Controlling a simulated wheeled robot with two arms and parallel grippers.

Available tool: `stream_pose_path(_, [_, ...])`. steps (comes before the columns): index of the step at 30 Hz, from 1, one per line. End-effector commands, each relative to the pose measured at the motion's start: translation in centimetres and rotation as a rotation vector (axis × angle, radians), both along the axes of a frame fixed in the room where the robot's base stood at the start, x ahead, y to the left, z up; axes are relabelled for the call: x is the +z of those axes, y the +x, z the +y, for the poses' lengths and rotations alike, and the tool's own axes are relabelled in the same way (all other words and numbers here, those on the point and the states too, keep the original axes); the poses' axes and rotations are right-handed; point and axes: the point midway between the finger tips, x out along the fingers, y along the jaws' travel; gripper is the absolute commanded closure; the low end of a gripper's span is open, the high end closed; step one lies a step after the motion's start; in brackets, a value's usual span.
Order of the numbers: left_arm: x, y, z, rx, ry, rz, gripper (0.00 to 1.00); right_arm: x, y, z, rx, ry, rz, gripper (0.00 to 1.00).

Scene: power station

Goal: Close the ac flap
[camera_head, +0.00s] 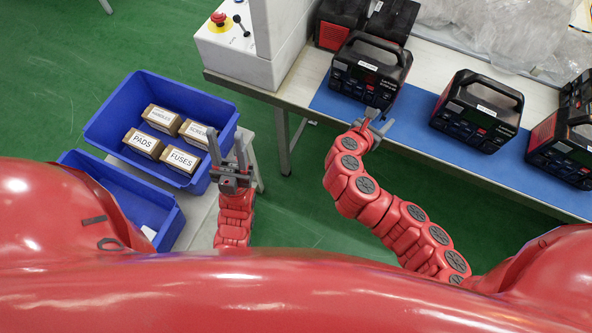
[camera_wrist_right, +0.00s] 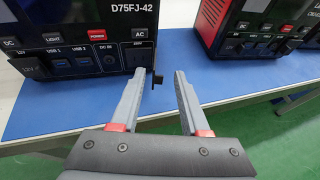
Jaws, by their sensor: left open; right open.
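The black power station (camera_head: 370,68) at the blue mat's left end is in front of my right gripper (camera_head: 379,119). In the right wrist view its front panel (camera_wrist_right: 85,30) shows AC, DC, LIGHT and POWER labels. A small black piece (camera_wrist_right: 157,80), perhaps the AC flap, sticks out at the panel's lower right, below the AC label. My right gripper (camera_wrist_right: 161,76) is open, with this piece between its fingertips in the picture; contact cannot be told. My left gripper (camera_head: 227,145) is open and empty, beside the blue bin, far from the power station.
More power stations (camera_head: 478,110) stand to the right on the blue mat (camera_head: 410,130). A blue bin (camera_head: 110,100) with several labelled boxes and a second blue bin (camera_head: 165,220) are at the left. A white control box with a red button (camera_head: 219,19) stands at the table's left end.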

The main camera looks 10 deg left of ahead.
Motion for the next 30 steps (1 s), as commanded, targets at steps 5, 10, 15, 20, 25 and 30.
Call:
stream_pose_path(5, [-1.1, 0.0, 0.0, 0.0, 0.0, 0.002, 0.55, 0.8, -2.3, 2.0, 0.006, 0.003, -0.002, 0.55])
stream_pose_path(10, [-0.3, 0.0, 0.0, 0.0, 0.0, 0.002, 0.55, 2.6, -5.2, 3.9, 0.007, 0.002, 0.002, 0.55])
stream_pose_path(15, [2.5, 0.0, 0.0, 0.0, 0.0, 0.001, 0.55, 4.2, -7.3, 5.4, 0.003, 0.008, 0.003, 0.55])
stream_pose_path(20, [4.3, 0.0, 0.0, 0.0, 0.0, 0.002, 0.55, 4.9, -9.1, 6.5, 0.002, 0.004, 0.002, 0.55])
stream_pose_path(25, [5.4, 0.0, 0.0, 0.0, 0.0, 0.002, 0.55, 5.7, -11.2, 7.9, 0.001, 0.005, 0.003, 0.55])
stream_pose_path(30, [5.3, 0.0, 0.0, 0.0, 0.0, 0.001, 0.55, 4.9, -12.0, 9.1, 0.013, 0.023, -0.018, 0.55])
